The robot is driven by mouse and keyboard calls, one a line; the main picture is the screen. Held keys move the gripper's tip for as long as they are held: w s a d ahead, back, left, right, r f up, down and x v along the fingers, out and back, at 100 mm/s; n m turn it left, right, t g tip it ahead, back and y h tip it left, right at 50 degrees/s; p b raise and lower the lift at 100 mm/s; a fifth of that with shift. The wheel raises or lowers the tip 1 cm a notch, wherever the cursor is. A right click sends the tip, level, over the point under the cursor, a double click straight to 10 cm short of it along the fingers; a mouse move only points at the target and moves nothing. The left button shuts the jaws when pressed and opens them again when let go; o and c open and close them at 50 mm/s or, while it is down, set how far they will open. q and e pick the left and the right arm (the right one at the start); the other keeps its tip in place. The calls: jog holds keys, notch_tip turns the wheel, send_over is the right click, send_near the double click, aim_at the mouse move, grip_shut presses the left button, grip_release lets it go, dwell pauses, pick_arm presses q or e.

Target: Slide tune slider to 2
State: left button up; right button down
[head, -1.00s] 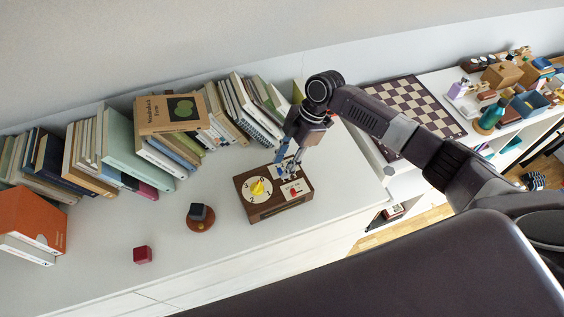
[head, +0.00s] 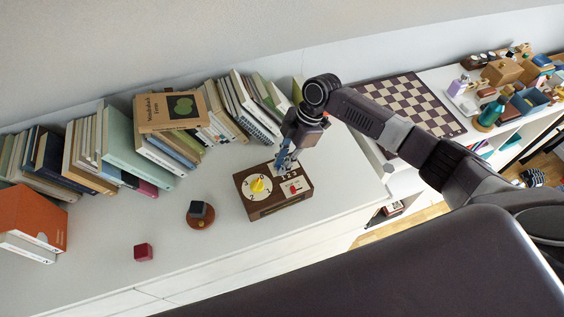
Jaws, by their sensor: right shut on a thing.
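A brown wooden box (head: 277,208) sits on the white cabinet top. Its top panel has a yellow knob on a white numbered dial (head: 258,186), a red switch (head: 294,188) and a numbered slider plate (head: 291,170) at the far right. My right gripper (head: 284,166) points down at the slider plate, with its fingers shut on the tune slider. The fingers hide the slider, and I cannot read which number it stands at. My left gripper is not in view.
A row of books (head: 122,154) stands along the wall behind the box. A dark cube on a round wooden base (head: 201,222) and a red cube (head: 143,252) lie to the left. A chessboard (head: 412,112) lies to the right.

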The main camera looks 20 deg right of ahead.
jog(key=shift+w+d, duration=0.1)
jog(key=shift+d, duration=0.5)
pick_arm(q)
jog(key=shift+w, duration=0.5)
pick_arm(e)
jog(key=shift+d+r, duration=0.1)
jog(key=shift+d, duration=0.2)
jog(key=c, duration=1.9)
grip_release()
jog(key=shift+d+r, duration=0.1)
jog(key=shift+r, duration=0.15)
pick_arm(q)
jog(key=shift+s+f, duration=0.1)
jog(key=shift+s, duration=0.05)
pick_arm(e)
jog(key=v, duration=1.1)
jog(key=shift+d+r, duration=0.15)
jog(key=shift+r, duration=0.05)
